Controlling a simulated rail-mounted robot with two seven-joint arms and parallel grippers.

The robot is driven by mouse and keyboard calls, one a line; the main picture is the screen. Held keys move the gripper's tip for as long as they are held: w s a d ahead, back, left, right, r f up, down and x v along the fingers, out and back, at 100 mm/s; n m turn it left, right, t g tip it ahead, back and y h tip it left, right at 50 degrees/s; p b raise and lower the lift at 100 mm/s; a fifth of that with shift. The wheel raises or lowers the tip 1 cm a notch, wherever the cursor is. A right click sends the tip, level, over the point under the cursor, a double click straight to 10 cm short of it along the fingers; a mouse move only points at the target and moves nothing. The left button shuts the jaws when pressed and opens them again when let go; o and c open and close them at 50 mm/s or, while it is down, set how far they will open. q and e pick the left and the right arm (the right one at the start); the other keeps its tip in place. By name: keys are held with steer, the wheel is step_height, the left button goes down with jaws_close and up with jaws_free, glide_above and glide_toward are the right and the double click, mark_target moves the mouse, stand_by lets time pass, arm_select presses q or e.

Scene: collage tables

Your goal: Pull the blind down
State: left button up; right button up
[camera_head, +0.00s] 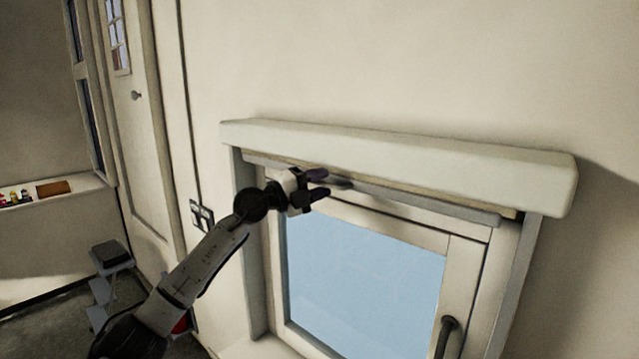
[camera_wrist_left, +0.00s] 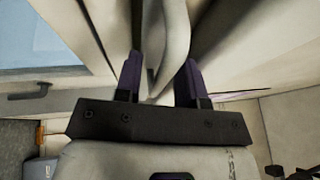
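The blind is rolled up at the top of the window, under a pale cover box (camera_head: 400,165). Its grey bottom bar (camera_head: 440,207) runs along just below the box. A small grey tab (camera_head: 343,184) sticks out from the bar. My left gripper (camera_head: 324,183) is at the bar's left half, with its purple fingers apart and pointing at the tab. In the left wrist view the open fingers (camera_wrist_left: 161,68) have a pale grey piece (camera_wrist_left: 172,45) between and beyond them. I cannot tell whether they touch it. My right gripper is not in view.
The window pane (camera_head: 360,275) below is uncovered, set in a pale frame with a dark handle (camera_head: 445,335) at lower right. A door (camera_head: 140,130), a light switch (camera_head: 202,215) and a small step stool (camera_head: 108,280) are at left. The wall above is bare.

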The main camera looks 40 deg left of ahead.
arm_select(q)
steer(key=shift+c, duration=0.2)
jaws_close()
